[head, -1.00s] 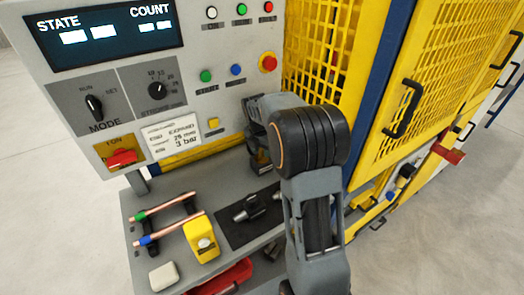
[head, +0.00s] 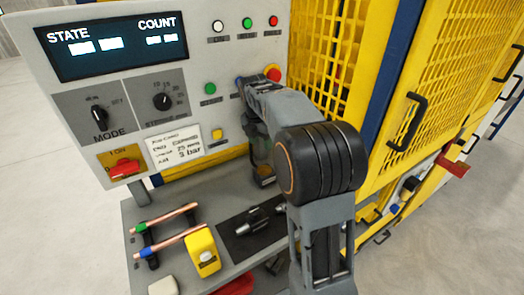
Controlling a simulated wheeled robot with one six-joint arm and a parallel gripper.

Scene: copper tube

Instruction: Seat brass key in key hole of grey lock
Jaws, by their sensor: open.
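My gripper (head: 262,168) hangs below the far end of my arm, in front of the lower right of the grey control panel (head: 215,140). It is partly hidden by my own arm and looks small and dark. A small yellow-brown patch (head: 266,181) shows at its lower end; I cannot tell what it is.
Two copper tubes (head: 168,217) lie on a rack at the left of the grey shelf. A yellow block (head: 203,252), a black mat (head: 235,240) with dark tools and a white block (head: 163,286) are nearby. A yellow mesh guard (head: 325,60) stands to the right.

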